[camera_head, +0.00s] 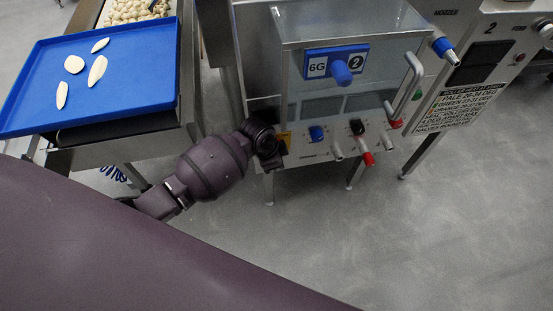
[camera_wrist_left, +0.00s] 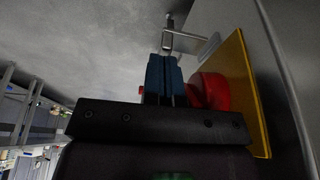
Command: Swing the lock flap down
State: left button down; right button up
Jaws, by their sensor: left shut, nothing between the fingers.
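My left gripper (camera_head: 277,158) is at the lower left corner of the machine marked 6G 2, by a small yellow plate (camera_head: 285,138). In the left wrist view its blue fingers (camera_wrist_left: 164,76) are together, with nothing between them. A round red knob (camera_wrist_left: 213,92) on the yellow plate (camera_wrist_left: 243,88) is just right of the fingers; I cannot tell whether they touch. A thin grey metal piece (camera_wrist_left: 188,42) shows beyond the fingertips. It may be the lock flap, but I cannot tell its position for sure. My right gripper is not in view.
The machine front (camera_head: 320,147) has a blue knob, a black knob and red-tipped valves right of my gripper. A bar handle (camera_head: 408,88) sticks out at its right. A blue tray (camera_head: 120,100) with pale pieces is at the left. The floor (camera_head: 380,230) in front is clear.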

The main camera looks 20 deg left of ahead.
pick_arm(q)
jog(key=shift+s, duration=0.1)
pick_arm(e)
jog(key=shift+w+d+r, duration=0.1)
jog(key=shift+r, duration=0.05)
pick_arm(q)
jog(key=shift+f+t+y, duration=0.15)
jog(key=shift+t+y, duration=0.15)
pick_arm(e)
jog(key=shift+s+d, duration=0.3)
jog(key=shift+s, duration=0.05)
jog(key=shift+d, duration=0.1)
